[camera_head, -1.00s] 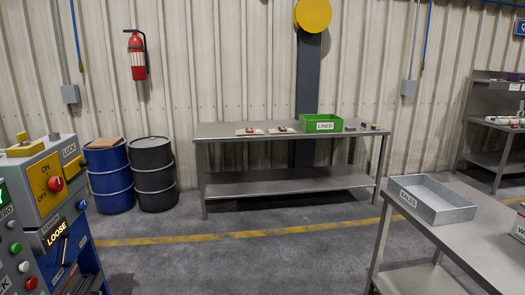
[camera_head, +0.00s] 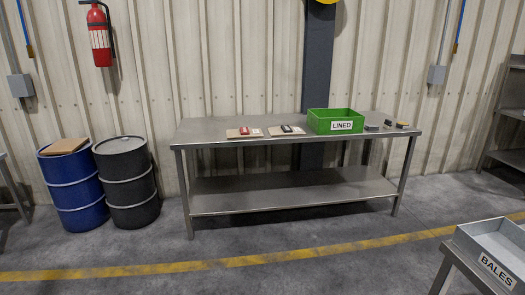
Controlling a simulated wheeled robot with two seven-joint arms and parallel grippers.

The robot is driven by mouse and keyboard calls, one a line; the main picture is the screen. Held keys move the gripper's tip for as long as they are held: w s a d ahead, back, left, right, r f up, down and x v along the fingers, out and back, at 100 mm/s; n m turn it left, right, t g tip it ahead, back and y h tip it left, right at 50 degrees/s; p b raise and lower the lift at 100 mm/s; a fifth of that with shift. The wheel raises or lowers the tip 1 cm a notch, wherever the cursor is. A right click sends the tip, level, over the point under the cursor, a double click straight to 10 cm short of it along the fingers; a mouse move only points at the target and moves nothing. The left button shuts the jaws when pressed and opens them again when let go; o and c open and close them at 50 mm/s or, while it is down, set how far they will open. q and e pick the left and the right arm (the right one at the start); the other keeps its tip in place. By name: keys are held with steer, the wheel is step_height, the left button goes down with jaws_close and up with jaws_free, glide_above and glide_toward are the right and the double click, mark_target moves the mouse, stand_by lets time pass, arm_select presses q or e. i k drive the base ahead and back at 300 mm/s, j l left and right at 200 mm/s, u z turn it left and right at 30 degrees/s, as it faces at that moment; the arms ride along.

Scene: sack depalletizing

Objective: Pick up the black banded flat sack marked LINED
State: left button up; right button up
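Two small flat tan sacks lie near the front edge of the steel table (camera_head: 215,131). The right one, a black banded flat sack (camera_head: 288,130), has a dark piece across its middle. The left one, a red banded flat sack (camera_head: 244,132), has a red piece on it. Any lettering on the sacks is too small to read. A green crate (camera_head: 323,126) with a white label reading LINED stands just right of the black banded sack. Neither of my grippers is in view.
Small dark items (camera_head: 388,124) lie right of the crate. A blue drum (camera_head: 74,190) and a black drum (camera_head: 127,183) stand left of the table. A grey tray (camera_head: 490,259) marked BALES sits on another table at lower right. The floor in front is clear.

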mark_target(287, 130)
steer(key=i, duration=2.7)
steer(key=i+u, duration=0.1)
steer(key=i, duration=0.4)
steer(key=i+l+u, duration=0.15)
steer(key=i, duration=0.35)
steer(key=i+l+u, duration=0.1)
steer(key=i, duration=0.4)
steer(key=i+l+u, duration=0.1)
steer(key=i, duration=0.4)
steer(key=l, duration=0.1)
